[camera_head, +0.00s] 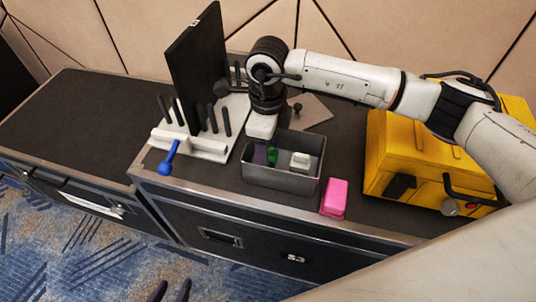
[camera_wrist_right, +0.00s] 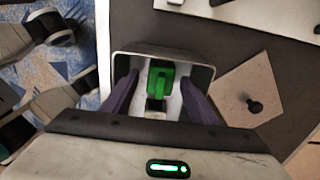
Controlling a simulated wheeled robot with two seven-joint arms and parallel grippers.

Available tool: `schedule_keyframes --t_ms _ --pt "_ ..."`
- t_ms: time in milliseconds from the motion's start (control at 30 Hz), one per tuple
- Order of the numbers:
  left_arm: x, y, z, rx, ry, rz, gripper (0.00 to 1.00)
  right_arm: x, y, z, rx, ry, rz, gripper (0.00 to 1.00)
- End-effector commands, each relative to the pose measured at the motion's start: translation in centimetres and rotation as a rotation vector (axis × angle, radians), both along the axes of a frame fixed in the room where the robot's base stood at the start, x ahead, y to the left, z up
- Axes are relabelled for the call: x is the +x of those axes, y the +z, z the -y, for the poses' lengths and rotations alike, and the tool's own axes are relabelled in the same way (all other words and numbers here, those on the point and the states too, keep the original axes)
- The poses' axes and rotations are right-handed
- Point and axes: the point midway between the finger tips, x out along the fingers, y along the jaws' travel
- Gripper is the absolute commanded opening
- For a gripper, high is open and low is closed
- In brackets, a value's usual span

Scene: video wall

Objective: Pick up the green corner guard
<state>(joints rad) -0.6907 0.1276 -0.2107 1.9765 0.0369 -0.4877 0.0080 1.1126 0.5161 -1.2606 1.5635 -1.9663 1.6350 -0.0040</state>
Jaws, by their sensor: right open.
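The green corner guard (camera_head: 273,156) is inside the grey metal bin (camera_head: 282,179), left of a white block (camera_head: 299,161). The right wrist view shows the guard (camera_wrist_right: 161,80) from above, inside the bin (camera_wrist_right: 203,72). My right gripper (camera_wrist_right: 160,93) is open, its two dark purple fingers reaching into the bin on either side of the guard. Whether they touch it I cannot tell. The head view partly hides this gripper (camera_head: 264,155) behind the bin wall. My left gripper (camera_head: 170,290) shows only two separated fingertips at the bottom edge, above the carpet; it is open and empty.
The left tabletop (camera_head: 80,110) is clear.

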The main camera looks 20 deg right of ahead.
Motion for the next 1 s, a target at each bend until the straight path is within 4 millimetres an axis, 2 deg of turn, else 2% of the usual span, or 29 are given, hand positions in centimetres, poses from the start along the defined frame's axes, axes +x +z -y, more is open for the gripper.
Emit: schedule_keyframes --t_ms 100,267,533,833,1000 --pt "0.3 0.1 0.0 0.0 0.0 0.006 0.38 0.0 -0.8 0.0 0.0 0.001 0.001 0.53" --pt "0.6 0.2 0.0 0.001 0.001 0.01 0.38 0.0 -0.8 0.0 0.0 0.001 0.001 0.53" --pt "0.5 0.2 -0.1 0.002 0.001 0.009 0.38 0.0 -0.8 0.0 0.0 0.0 0.001 0.1" --pt "0.2 0.0 -0.1 0.002 0.002 0.001 0.38 0.1 -0.3 0.0 0.001 0.0 0.003 0.09" --pt "0.1 -0.2 -0.1 0.002 0.001 -0.001 0.38 0.2 2.4 0.0 0.001 0.0 0.007 0.09"
